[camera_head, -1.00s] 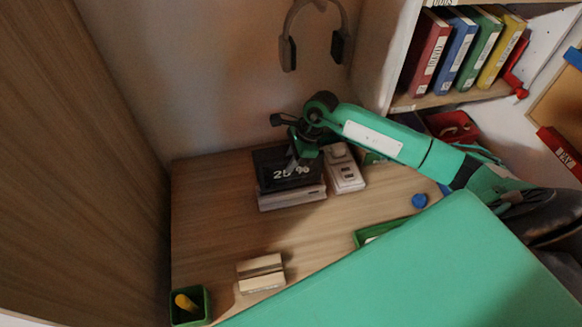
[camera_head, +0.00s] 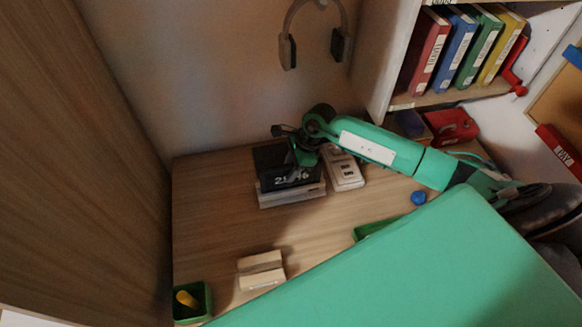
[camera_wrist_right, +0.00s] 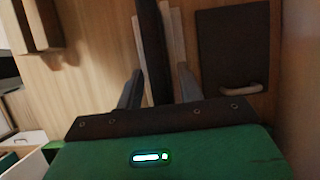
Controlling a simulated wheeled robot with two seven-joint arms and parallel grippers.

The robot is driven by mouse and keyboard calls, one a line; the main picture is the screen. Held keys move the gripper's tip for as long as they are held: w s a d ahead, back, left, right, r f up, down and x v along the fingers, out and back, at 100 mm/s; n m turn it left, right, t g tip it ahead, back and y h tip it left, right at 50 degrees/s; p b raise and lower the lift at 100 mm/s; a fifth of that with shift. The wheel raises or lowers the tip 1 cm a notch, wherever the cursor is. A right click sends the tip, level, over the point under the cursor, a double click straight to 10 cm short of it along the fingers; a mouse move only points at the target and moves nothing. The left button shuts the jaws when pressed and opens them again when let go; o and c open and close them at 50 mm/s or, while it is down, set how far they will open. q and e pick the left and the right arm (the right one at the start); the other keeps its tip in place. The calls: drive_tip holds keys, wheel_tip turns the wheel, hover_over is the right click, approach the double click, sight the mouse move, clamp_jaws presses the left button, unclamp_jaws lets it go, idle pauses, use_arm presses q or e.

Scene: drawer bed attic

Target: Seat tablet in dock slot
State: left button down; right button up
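The dark tablet (camera_head: 272,162) stands upright with a slight backward lean in the pale dock (camera_head: 293,198) at the back of the desk, its lit screen showing digits like a clock. My right gripper (camera_head: 303,158) is at the tablet's upper right, covering part of it. In the right wrist view the tablet (camera_wrist_right: 152,45) appears edge-on between the two fingers of my right gripper (camera_wrist_right: 160,88). The fingers are apart, and a pale gap shows between the tablet and the right finger. How deep the tablet sits in the slot is hidden. My left gripper is not in view.
A white power strip (camera_head: 345,172) lies right of the dock. A wooden block (camera_head: 261,270) and a green cup (camera_head: 205,300) with a yellow item stand nearer the front. A blue ball (camera_head: 418,198) lies to the right. Headphones (camera_head: 288,50) hang above. The desk's left middle is clear.

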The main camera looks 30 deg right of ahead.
drive_tip(key=shift+r, duration=0.15)
drive_tip(key=shift+d+r, duration=0.2)
drive_tip(key=shift+r, duration=0.1)
drive_tip(key=b+v, duration=0.2)
drive_tip(key=v, duration=0.9)
drive_tip(key=shift+r+b, duration=0.2)
drive_tip(key=shift+b, duration=0.15)
drive_tip(key=shift+r, duration=0.1)
